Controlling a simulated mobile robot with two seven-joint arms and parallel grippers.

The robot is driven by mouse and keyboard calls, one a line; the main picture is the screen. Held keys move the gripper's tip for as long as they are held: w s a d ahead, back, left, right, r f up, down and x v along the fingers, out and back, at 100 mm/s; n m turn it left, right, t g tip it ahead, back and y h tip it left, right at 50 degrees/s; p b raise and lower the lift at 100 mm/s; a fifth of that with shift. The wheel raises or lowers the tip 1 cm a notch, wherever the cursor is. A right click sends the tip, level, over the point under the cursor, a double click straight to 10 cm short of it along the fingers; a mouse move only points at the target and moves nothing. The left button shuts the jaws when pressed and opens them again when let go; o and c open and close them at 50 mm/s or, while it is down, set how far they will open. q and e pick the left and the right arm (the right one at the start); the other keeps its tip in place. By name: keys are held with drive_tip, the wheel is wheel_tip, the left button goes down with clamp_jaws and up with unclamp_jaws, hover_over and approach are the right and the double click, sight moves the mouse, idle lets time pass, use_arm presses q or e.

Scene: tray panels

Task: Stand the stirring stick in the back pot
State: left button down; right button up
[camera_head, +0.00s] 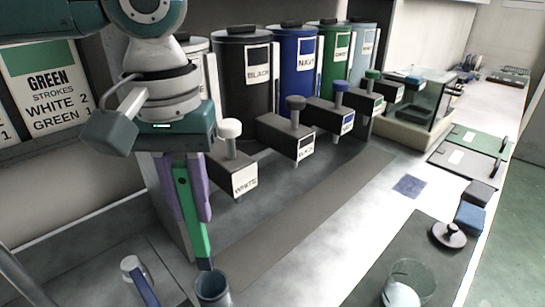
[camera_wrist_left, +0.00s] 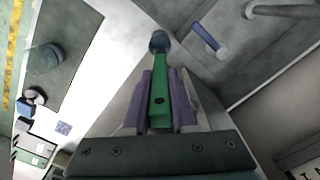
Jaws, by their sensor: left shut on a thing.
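My left gripper (camera_head: 187,190), with purple fingers, is shut on the green stirring stick (camera_head: 190,210). The stick hangs down, slightly tilted, with its dark end lowest. A small blue-grey pot (camera_head: 213,288) stands at the bottom of the head view. The stick's dark end shows by the pot's far rim; I cannot tell whether it is inside or just outside. In the left wrist view the stick (camera_wrist_left: 160,90) points toward the pot (camera_wrist_left: 159,41), and its end overlaps the pot's near edge. I cannot tell whether this is the back pot. My right gripper is not in view.
Colour-labelled canisters, including a black one (camera_head: 245,80), stand along the wall behind dispensers, including a white-labelled one (camera_head: 232,170). A blue-handled tool (camera_head: 140,280) lies left of the pot. A clear glass jar (camera_head: 412,278) and a knobbed lid (camera_head: 449,235) sit on a dark mat at right.

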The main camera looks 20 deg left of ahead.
sight(206, 268)
use_arm(q)
wheel_tip(206, 268, down, 5)
drive_tip(key=b, duration=0.3)
drive_tip(key=shift+r+b, duration=0.1)
drive_tip(key=shift+b, duration=0.25)
drive_tip(key=shift+f+b, duration=0.4)
drive_tip(key=shift+f, duration=1.6)
drive_tip(key=c, duration=0.7)
unclamp_jaws()
drive_tip(key=shift+o, duration=0.2)
drive_tip(key=shift+r, duration=0.1)
wheel_tip(206, 268, up, 10)
drive_tip(key=shift+p, duration=0.35)
